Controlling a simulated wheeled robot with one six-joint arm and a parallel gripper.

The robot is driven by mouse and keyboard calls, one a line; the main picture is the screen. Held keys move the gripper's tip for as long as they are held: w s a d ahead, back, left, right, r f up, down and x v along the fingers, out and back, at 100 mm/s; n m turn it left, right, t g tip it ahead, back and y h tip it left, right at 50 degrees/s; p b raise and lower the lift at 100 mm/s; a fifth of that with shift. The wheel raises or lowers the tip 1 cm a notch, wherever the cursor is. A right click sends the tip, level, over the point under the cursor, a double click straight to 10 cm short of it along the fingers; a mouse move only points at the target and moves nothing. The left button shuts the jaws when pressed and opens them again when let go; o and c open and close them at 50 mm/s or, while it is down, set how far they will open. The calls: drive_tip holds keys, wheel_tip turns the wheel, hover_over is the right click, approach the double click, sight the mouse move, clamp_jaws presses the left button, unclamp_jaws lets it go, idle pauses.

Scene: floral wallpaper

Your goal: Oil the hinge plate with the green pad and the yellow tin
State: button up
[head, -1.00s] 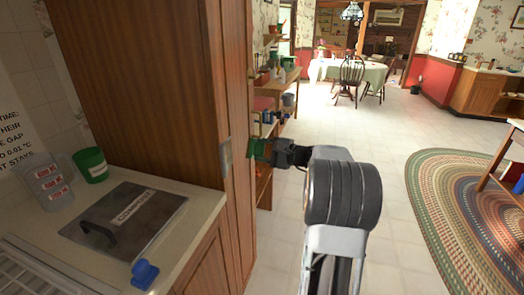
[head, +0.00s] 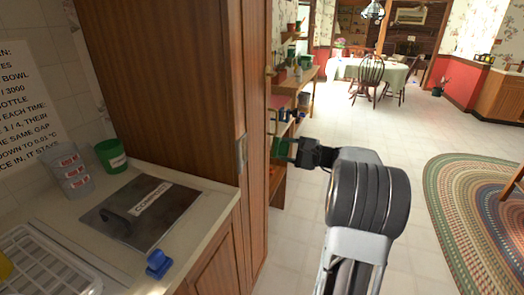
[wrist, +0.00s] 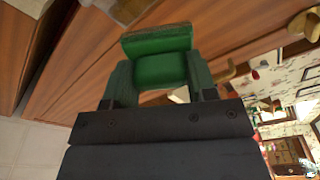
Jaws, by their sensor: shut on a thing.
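My gripper (head: 296,150) is shut on a green pad (head: 280,147), held in the air just right of the tall wooden cabinet's edge. In the wrist view the green pad (wrist: 160,68) sits between the two fingers. A metal hinge plate (head: 241,152) is on the cabinet's narrow front edge, left of the pad; the two look apart in the head view. A yellow thing (head: 4,265) is cut off at the left picture edge by a white rack; I cannot tell if it is the yellow tin.
The counter holds a grey lid marked compost (head: 140,215), a green cup (head: 110,156), clear labelled containers (head: 72,175), a blue object (head: 158,264) and the white rack (head: 50,265). Shelves (head: 292,90) stand behind my gripper. Open floor (head: 390,140) lies to the right.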

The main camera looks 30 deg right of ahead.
drive_tip(key=shift+r, duration=0.15)
drive_tip(key=r+m+p, duration=0.1)
drive_tip(key=p, duration=0.1)
drive_tip(key=shift+w+r+p, duration=0.1)
drive_tip(key=shift+r+p, duration=0.2)
drive_tip(key=shift+w+r+m+p, duration=0.1)
drive_tip(key=shift+r+m+p, duration=0.2)
drive_tip(key=shift+p, duration=0.9)
drive_tip(key=shift+a+f+m+g+p, duration=0.1)
drive_tip(key=shift+m+g+p, duration=0.2)
drive_tip(key=shift+p, duration=0.9)
drive_tip(key=shift+a+f+m+p, duration=0.2)
drive_tip(key=shift+f+m+p, duration=0.1)
drive_tip(key=shift+p, duration=0.9)
drive_tip(key=s+a+f+m+p, duration=0.4)
drive_tip(key=s+a+f+p, duration=0.1)
drive_tip(key=f+p, duration=0.25)
drive_tip(key=w+a+m, duration=0.1)
drive_tip(key=w+a, duration=0.3)
drive_tip(key=w, duration=0.1)
drive_tip(key=shift+a+r+g+y+p, duration=0.15)
drive_tip(key=shift+r+g+y+p, duration=0.15)
drive_tip(key=shift+r+g+p, duration=0.1)
drive_tip(key=shift+x, duration=1)
